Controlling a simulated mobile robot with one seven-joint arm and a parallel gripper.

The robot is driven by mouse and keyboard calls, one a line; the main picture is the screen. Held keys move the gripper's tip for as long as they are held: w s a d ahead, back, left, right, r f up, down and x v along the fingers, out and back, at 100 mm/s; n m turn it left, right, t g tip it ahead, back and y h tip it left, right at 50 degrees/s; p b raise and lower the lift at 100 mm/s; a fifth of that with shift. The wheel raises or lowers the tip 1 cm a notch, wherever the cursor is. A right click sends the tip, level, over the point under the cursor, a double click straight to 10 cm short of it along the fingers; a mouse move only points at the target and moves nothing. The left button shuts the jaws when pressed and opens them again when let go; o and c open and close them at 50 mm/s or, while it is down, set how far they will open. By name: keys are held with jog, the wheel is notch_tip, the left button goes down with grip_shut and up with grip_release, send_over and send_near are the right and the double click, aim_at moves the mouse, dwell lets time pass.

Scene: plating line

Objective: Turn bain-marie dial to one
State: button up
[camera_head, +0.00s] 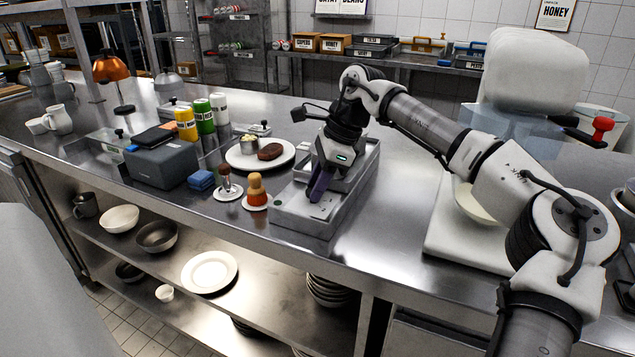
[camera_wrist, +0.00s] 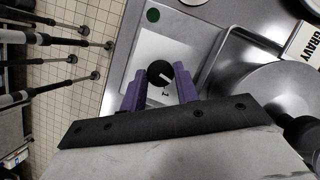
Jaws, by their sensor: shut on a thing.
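The bain-marie (camera_head: 300,212) is a low steel unit on the counter. Its round black dial (camera_wrist: 158,70) shows in the wrist view on a pale panel (camera_wrist: 182,48), with a white pointer line on its face. A numeral 1 is printed on the panel just below the dial in that view. My gripper (camera_head: 318,196) is over the bain-marie's front panel, pointing down. Its two purple fingers (camera_wrist: 160,85) are on either side of the dial and shut on it. In the head view the dial is hidden by my gripper.
A round steel lid or pot (camera_wrist: 270,88) and a GRAVY label (camera_wrist: 304,42) are beside the panel. A white machine (camera_head: 525,75) stands right.

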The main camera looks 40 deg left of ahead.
jog(key=m+t+b, duration=0.1)
jog(key=m, duration=0.1)
jog(key=m+y, duration=0.1)
jog(key=m, duration=0.2)
jog(key=shift+s+d+t+b, duration=0.15)
jog(key=shift+t+b, duration=0.2)
jog(key=shift+t, duration=0.05)
jog(key=shift+s+m+t+b, duration=0.15)
jog(key=shift+m+t+b, duration=0.65)
jog(key=shift+m, duration=1.3)
jog(key=o, duration=1)
jog(key=shift+c, duration=0.2)
jog(key=shift+r, duration=0.15)
jog(key=v, duration=1.3)
jog(key=shift+d+r, duration=0.2)
jog(key=shift+d, duration=0.25)
jog(key=shift+f+y, duration=0.1)
jog(key=shift+y, duration=0.2)
